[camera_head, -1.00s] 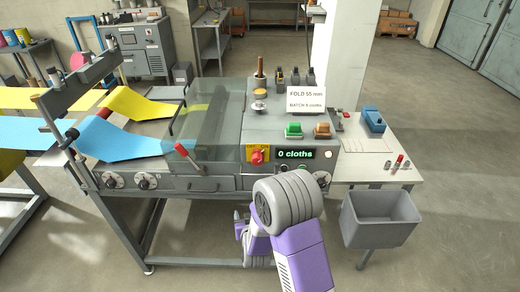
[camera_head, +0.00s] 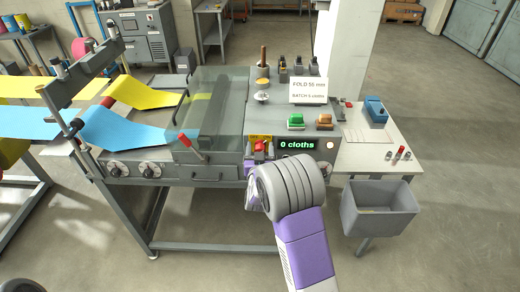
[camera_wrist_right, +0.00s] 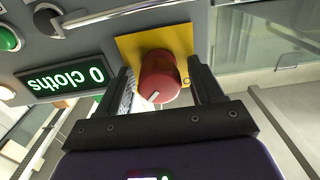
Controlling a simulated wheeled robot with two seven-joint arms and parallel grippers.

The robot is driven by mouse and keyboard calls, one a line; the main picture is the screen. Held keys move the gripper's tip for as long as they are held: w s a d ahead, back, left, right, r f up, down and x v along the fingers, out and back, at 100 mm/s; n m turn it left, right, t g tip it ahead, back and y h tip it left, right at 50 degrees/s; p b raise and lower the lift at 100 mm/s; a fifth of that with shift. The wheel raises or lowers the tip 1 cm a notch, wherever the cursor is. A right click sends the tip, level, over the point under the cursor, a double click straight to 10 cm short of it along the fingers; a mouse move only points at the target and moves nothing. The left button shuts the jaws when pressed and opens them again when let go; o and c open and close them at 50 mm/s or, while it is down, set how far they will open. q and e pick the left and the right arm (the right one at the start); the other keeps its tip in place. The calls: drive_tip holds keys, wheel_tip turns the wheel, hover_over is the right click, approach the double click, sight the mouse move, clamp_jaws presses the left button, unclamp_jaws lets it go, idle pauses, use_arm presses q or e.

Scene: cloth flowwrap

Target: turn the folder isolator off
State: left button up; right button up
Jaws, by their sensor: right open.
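The folder isolator is a red rotary knob (camera_head: 259,146) on a yellow plate (camera_wrist_right: 183,38), on the front face of the machine left of the lit display. In the right wrist view the knob (camera_wrist_right: 160,76) sits between the two dark fingers of my right gripper (camera_wrist_right: 160,68). The fingers are open, one on each side, with visible gaps to the knob. A white mark shows on the knob's lower edge there. In the head view my right wrist (camera_head: 288,185) is just below the knob, and the fingers are mostly hidden. My left gripper is not in view.
The green display (camera_head: 296,145) reads "0 cloths". Green (camera_head: 296,121) and orange (camera_head: 324,121) switches sit above it. A red-handled lever (camera_head: 190,143) is to the left. A grey bin (camera_head: 378,208) stands at the right below a side table (camera_head: 408,155).

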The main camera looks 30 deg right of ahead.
drive_tip(key=c, duration=1)
drive_tip(key=shift+c, duration=0.2)
